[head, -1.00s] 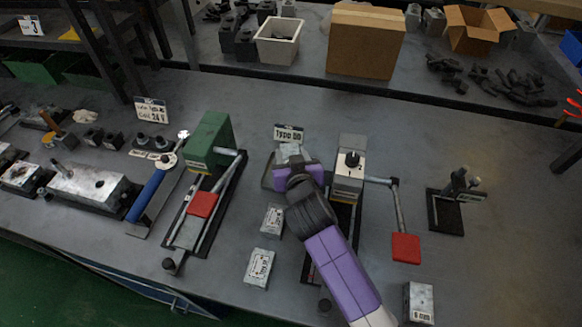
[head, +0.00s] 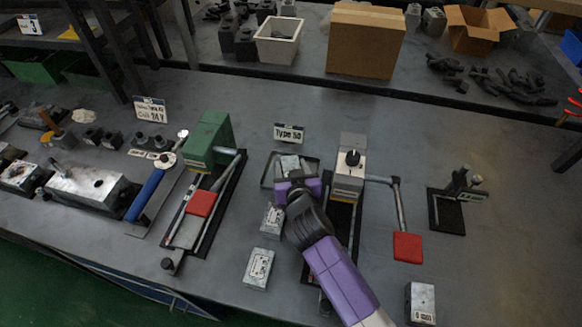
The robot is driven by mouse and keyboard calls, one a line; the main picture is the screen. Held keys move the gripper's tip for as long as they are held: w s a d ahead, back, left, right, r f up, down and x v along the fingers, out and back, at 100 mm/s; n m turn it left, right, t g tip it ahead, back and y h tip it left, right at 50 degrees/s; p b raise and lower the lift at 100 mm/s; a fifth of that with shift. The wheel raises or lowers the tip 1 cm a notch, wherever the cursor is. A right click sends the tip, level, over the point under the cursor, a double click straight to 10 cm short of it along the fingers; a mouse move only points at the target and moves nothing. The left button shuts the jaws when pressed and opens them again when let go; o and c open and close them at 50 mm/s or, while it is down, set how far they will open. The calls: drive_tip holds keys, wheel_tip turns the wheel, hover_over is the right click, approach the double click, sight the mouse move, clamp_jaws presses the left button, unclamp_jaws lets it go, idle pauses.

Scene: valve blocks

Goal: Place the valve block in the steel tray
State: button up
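The steel tray (head: 266,176) lies on the bench below a "Type 50" sign, partly hidden by my gripper. A light grey valve block (head: 290,163) shows at the tray, just beyond my gripper; I cannot tell whether it rests on the tray floor. My gripper (head: 291,177) is purple and black and reaches over the tray's near side, close to or touching this block. Its fingertips are hidden, so its opening does not show. Two more labelled blocks lie nearer on the bench, one (head: 272,220) close to the tray and one (head: 258,268) below it.
A green press (head: 208,140) with a red-ended lever stands left of the tray. A grey device (head: 349,170) with a black knob and a red-ended lever (head: 407,246) stands close on the right. Another block (head: 421,303) lies at the front right.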

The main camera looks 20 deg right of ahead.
drive_tip(key=shift+o, duration=0.9)
drive_tip(key=shift+r, duration=0.15)
drive_tip(key=v, duration=1)
drive_tip(key=shift+s+a, duration=0.1)
drive_tip(key=shift+s, duration=0.3)
drive_tip(key=shift+s+a+r, duration=0.15)
drive_tip(key=shift+s+r, duration=0.15)
drive_tip(key=shift+s, duration=0.25)
